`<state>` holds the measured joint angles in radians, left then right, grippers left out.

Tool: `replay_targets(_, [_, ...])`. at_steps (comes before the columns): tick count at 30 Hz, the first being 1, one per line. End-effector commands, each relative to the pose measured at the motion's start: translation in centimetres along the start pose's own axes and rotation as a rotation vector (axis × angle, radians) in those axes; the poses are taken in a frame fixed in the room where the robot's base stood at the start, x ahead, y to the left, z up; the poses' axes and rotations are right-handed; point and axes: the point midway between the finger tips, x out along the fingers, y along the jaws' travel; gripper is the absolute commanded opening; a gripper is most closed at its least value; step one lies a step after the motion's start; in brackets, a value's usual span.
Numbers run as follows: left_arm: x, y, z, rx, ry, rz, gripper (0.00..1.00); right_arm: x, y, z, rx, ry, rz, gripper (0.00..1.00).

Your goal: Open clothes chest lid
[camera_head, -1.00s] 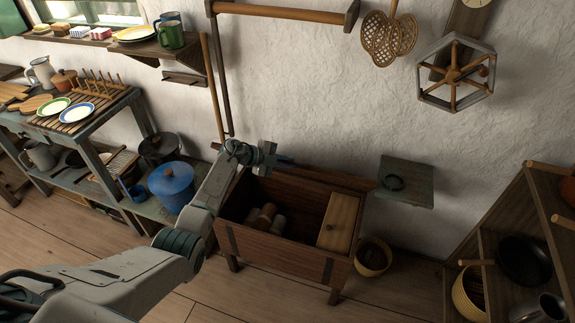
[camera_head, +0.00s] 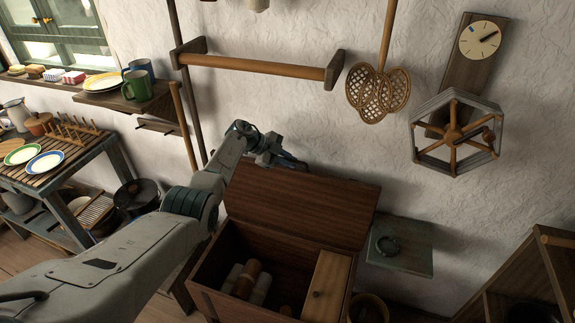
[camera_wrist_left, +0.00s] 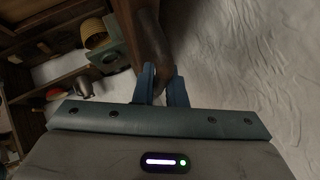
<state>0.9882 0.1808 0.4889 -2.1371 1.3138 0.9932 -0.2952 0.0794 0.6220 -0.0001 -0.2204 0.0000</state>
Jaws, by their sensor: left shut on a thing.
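The dark wooden clothes chest (camera_head: 200,299) stands open against the white wall. Its lid (camera_head: 305,203) is raised steeply at the back, inner face toward me. My left gripper (camera_head: 290,163) is at the lid's upper edge, near its left corner. In the left wrist view its two blue fingers (camera_wrist_left: 161,86) are shut on the dark lid edge (camera_wrist_left: 150,45). The arm hides part of the chest's left side. My right gripper is in neither view.
Several rolled items (camera_head: 246,278) and a light wooden box (camera_head: 327,285) lie inside the chest. A wooden rail (camera_head: 255,67) and a woven beater (camera_head: 378,93) hang above.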

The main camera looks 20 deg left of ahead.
Motion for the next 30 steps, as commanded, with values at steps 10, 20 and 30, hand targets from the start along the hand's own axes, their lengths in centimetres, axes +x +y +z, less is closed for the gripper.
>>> replay_targets(10, [0.15, 0.09, 0.17, -0.002, -0.002, 0.002, 0.0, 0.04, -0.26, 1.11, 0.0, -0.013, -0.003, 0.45])
replay_targets(20, [0.14, 0.1, 0.17, -0.002, -0.001, 0.002, 0.32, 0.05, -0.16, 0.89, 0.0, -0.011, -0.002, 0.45])
replay_targets(30, [-0.09, 0.14, 0.21, -0.002, -0.002, 0.002, 0.32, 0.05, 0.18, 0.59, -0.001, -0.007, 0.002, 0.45])
